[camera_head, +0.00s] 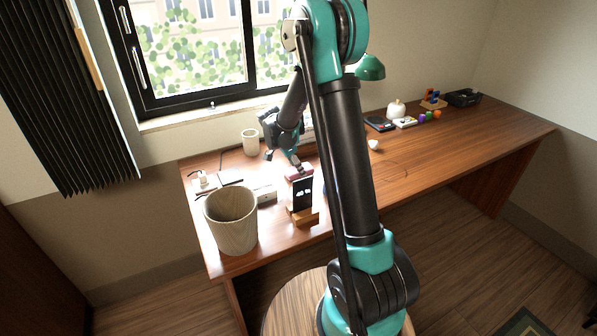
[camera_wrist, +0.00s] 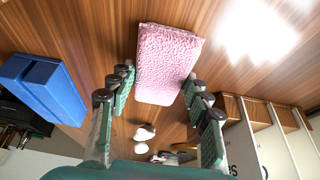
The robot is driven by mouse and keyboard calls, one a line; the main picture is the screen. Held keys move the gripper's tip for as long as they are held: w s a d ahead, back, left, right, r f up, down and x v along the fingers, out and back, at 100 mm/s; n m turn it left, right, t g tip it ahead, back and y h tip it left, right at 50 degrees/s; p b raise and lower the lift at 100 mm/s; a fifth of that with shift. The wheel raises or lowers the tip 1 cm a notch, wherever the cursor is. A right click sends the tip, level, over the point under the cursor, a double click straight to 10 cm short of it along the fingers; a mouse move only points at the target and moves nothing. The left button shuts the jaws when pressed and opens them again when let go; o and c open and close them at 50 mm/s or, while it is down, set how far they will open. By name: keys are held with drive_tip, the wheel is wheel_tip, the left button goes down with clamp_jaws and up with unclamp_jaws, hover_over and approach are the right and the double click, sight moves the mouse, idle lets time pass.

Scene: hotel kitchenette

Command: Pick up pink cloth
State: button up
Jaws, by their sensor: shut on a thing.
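The pink cloth (camera_wrist: 168,55) is a thick, textured, folded block in the wrist view. Its lower part lies between the two fingertips of my gripper (camera_wrist: 158,85), which is shut on it. In the head view the cloth (camera_head: 298,173) is a small pink patch at the tip of my gripper (camera_head: 294,162), over the left part of the wooden desk. I cannot tell from these frames whether the cloth still touches the desk.
A phone on a wooden stand (camera_head: 303,198) is close in front of the cloth. A pale wooden bin (camera_head: 231,218) stands at the desk's front left, and a cream cup (camera_head: 250,142) behind. A blue box (camera_wrist: 45,88) shows in the wrist view. The desk's right-hand middle (camera_head: 455,140) is clear.

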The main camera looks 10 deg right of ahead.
drive_tip(key=shift+r, duration=0.15)
wheel_tip(320, 180, up, 20)
idle(0.4)
